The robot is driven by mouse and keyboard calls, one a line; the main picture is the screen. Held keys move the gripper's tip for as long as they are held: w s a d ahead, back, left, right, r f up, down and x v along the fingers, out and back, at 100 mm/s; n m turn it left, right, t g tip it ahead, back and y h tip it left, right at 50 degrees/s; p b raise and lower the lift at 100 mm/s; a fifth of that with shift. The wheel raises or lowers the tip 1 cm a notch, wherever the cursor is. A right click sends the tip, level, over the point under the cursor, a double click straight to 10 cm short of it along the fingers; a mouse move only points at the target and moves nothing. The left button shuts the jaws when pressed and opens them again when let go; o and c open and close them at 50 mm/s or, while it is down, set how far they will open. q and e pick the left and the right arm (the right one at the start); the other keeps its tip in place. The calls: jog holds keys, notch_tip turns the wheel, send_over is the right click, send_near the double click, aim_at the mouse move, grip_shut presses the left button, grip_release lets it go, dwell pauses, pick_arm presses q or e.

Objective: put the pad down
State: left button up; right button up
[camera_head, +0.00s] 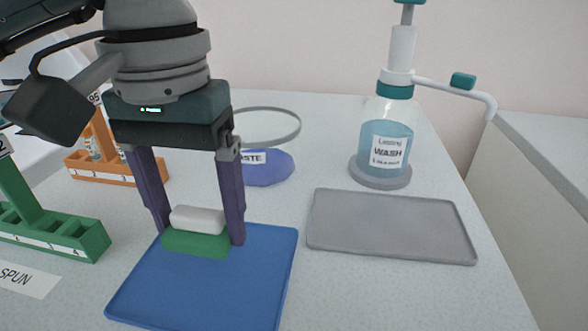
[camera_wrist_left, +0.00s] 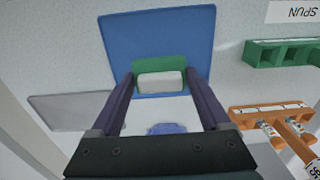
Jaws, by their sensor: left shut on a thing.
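The pad, with a white upper block and a green lower part (camera_head: 195,243), is between the fingers of my left gripper (camera_head: 199,238). The gripper is shut on it and points downward. The pad is over the far left part of a flat blue mat (camera_head: 205,290); I cannot tell whether it touches the mat. In the left wrist view the pad's green part (camera_wrist_left: 160,65) shows between the fingertips, against the blue mat (camera_wrist_left: 160,30). My right gripper is not in view.
A grey tray (camera_head: 390,225) lies right of the mat, with a wash bottle (camera_head: 385,140) behind it. A purple-blue waste container (camera_head: 268,167) with a ring above is behind. Green (camera_head: 60,236) and orange (camera_head: 120,175) racks stand left. The near part of the mat is bare.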

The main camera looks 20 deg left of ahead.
aim_at(205, 243)
pick_arm(q)
notch_tip(205, 243, down, 5)
jog(key=b, duration=0.3)
jog(key=shift+r, duration=0.2)
jog(key=shift+f, duration=0.2)
jog(key=o, duration=1.2)
jog(key=shift+r, duration=0.1)
jog(key=shift+c, duration=0.2)
jog(key=shift+r, duration=0.4)
notch_tip(205, 243, up, 12)
jog(key=shift+f+p, duration=0.25)
jog(key=shift+p, duration=0.4)
